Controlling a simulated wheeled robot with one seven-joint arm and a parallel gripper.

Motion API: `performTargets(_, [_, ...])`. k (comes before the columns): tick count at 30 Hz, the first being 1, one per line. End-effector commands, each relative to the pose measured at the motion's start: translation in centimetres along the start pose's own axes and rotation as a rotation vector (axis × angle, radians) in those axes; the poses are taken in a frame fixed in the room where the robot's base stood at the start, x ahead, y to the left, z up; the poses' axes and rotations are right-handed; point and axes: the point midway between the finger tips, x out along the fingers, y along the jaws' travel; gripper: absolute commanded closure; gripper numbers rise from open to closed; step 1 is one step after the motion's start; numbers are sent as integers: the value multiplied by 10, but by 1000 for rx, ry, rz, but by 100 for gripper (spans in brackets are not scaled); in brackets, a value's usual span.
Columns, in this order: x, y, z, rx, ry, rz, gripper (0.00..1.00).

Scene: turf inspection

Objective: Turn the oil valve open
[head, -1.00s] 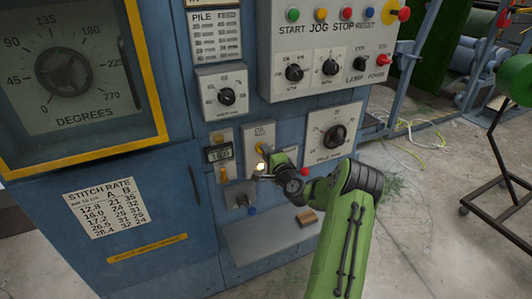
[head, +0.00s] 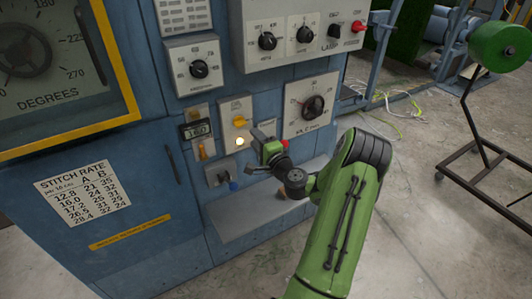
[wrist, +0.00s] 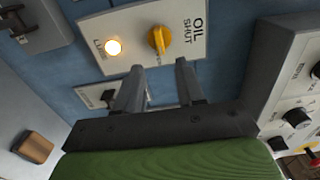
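The oil valve is a yellow knob (wrist: 158,40) on a pale plate (wrist: 190,58) marked OIL and SHUT in the wrist view. In the head view the knob (head: 239,121) sits on the blue cabinet, above a glowing lamp (head: 240,142). The lamp (wrist: 113,47) is left of the knob in the wrist view. My gripper (wrist: 160,68) is open and empty. Its two fingers point at the plate, spread to either side of the knob's line, with their tips below the knob in the picture. In the head view my gripper (head: 258,138) is just right of the lamp.
A dial panel (head: 312,104) is right of the valve, with a red button (head: 284,143) below it. A ledge (head: 240,215) juts out beneath. Concrete floor lies right.

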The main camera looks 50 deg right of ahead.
Motion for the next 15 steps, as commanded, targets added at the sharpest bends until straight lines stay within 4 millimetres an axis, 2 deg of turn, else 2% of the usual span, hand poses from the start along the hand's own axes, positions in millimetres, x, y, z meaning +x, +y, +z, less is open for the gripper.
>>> performTargets(1, [-15, 5, -2, 5, 4, 4, 62])
performTargets(3, [-34, 4, -2, 4, 5, 4, 62])
performTargets(6, [-54, 4, -1, 4, 3, 3, 62])
performTargets(10, [-68, 2, 0, 1, 1, 1, 62])
performTargets(15, [-70, 0, 0, -1, -1, -1, 62])
